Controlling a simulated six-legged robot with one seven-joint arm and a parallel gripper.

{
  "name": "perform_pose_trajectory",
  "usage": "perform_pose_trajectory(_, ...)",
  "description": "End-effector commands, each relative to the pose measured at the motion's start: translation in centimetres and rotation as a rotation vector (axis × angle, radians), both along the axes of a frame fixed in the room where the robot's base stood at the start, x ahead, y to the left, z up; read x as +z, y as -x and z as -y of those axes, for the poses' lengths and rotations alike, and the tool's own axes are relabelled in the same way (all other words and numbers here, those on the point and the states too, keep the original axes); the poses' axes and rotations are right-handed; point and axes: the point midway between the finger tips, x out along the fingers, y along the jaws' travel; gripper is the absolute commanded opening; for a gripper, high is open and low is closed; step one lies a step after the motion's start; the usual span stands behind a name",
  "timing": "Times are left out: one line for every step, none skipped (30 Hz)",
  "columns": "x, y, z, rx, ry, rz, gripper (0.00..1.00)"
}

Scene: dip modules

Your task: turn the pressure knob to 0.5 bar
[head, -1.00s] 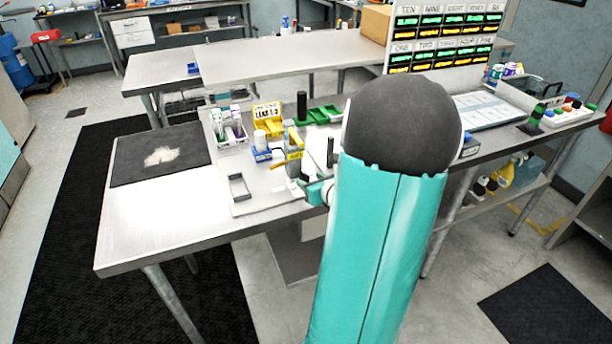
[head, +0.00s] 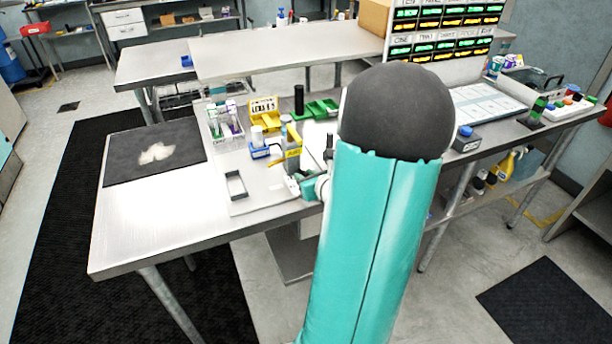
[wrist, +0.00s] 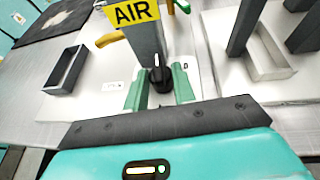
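The pressure knob (wrist: 161,79) is a small black knob with a white pointer line, low on the front of a grey post under a yellow AIR sign (wrist: 132,12). The sign also shows in the head view (head: 293,153). My gripper (wrist: 160,88) has two green fingers, one on each side of the knob, with gaps that look clear. The fingers are open; whether they touch the knob I cannot tell. In the head view my gripper (head: 302,186) is just in front of the post, partly hidden by my arm. No pressure scale is readable.
A dark open tray (wrist: 66,70) lies left of the post, and another tray (wrist: 262,58) with dark uprights stands to the right. A small white label (wrist: 114,86) lies beside the post. In the head view a tube rack (head: 226,130) and yellow bin (head: 264,115) stand behind.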

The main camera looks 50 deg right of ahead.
Motion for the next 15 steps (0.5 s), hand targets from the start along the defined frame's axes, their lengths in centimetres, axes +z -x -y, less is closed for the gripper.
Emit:
perform_pose_trajectory(0.01, -0.02, -0.01, 0.001, 0.000, 0.000, 0.14)
perform_pose_trajectory(0.01, -0.03, -0.01, 0.001, 0.000, 0.000, 0.09)
perform_pose_trajectory(0.00, -0.05, 0.00, 0.001, 0.000, 0.000, 0.03)
perform_pose_trajectory(0.00, -0.06, 0.00, 0.001, 0.000, 0.000, 0.03)
perform_pose_trajectory(0.00, -0.07, 0.02, 0.001, 0.000, 0.000, 0.03)
perform_pose_trajectory(0.00, -0.09, 0.03, 0.001, 0.000, 0.000, 0.03)
perform_pose_trajectory(0.00, -0.10, 0.03, 0.002, 0.000, 0.000, 0.03)
perform_pose_trajectory(0.00, -0.12, 0.05, 0.004, 0.000, 0.000, 0.03)
perform_pose_trajectory(0.01, -0.13, 0.08, 0.007, 0.001, 0.001, 0.03)
perform_pose_trajectory(0.02, -0.15, 0.11, 0.010, 0.001, 0.001, 0.03)
perform_pose_trajectory(0.03, -0.17, 0.14, 0.014, 0.001, 0.002, 0.03)
perform_pose_trajectory(0.05, -0.22, 0.19, 0.024, 0.003, 0.002, 0.03)
perform_pose_trajectory(0.07, -0.26, 0.24, 0.030, 0.004, 0.003, 0.03)
perform_pose_trajectory(0.09, -0.29, 0.28, 0.039, 0.004, 0.003, 0.03)
perform_pose_trajectory(0.11, -0.29, 0.34, 0.052, 0.004, 0.004, 0.03)
